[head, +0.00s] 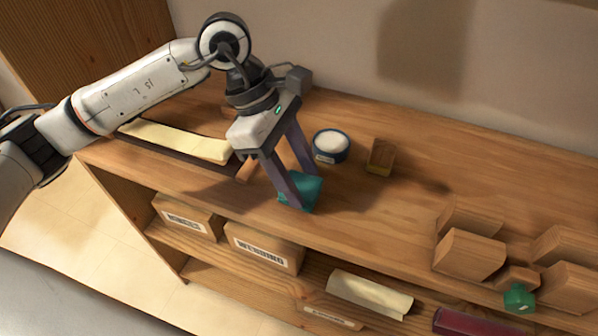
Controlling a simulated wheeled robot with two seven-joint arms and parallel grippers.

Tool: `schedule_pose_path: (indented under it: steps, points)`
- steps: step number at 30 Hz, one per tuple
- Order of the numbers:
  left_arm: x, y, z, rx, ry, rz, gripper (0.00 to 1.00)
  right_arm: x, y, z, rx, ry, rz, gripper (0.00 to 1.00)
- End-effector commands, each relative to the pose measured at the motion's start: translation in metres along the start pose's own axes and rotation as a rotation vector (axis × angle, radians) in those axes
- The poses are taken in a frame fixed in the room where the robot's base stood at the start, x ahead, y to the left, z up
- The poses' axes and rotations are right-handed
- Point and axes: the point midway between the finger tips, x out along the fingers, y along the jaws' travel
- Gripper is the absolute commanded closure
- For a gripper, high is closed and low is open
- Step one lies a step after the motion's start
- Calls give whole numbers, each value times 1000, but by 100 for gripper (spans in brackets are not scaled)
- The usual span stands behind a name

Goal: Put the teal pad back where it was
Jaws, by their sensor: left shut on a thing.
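The teal pad (311,193) is a small teal block near the front edge of the wooden shelf top, left of the middle. My left gripper (297,191) reaches down from above and is shut on the teal pad, with its two long grey fingers at the pad. Part of the pad is hidden behind a finger. Whether it touches the shelf top is hard to tell. My right gripper is not in view.
A round tin with white contents (331,146) and a small wooden block (381,157) stand behind and right of the pad. A yellowish strip (178,141) lies left. Several wooden blocks (468,254) and a green piece (519,298) stand at right. The middle top is clear.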

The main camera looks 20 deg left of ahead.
Motion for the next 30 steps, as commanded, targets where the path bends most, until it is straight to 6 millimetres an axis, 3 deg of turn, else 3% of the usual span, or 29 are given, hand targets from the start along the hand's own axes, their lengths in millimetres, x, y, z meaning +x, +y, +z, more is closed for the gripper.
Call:
schedule_pose_path:
  steps: [7, 8, 11, 23, 30]
  points:
    - [3, 0, -1, 0, 0, 1, 72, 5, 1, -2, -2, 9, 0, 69]
    - [2, 0, -1, 0, 0, 1, 51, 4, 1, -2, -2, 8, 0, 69]
    - [1, 0, 0, 0, 0, 1, 35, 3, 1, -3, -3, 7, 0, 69]
    - [-6, 1, 0, 0, -1, 2, 35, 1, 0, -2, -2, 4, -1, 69]
    - [-51, 2, 0, 0, 0, 7, 35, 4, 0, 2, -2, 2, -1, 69]
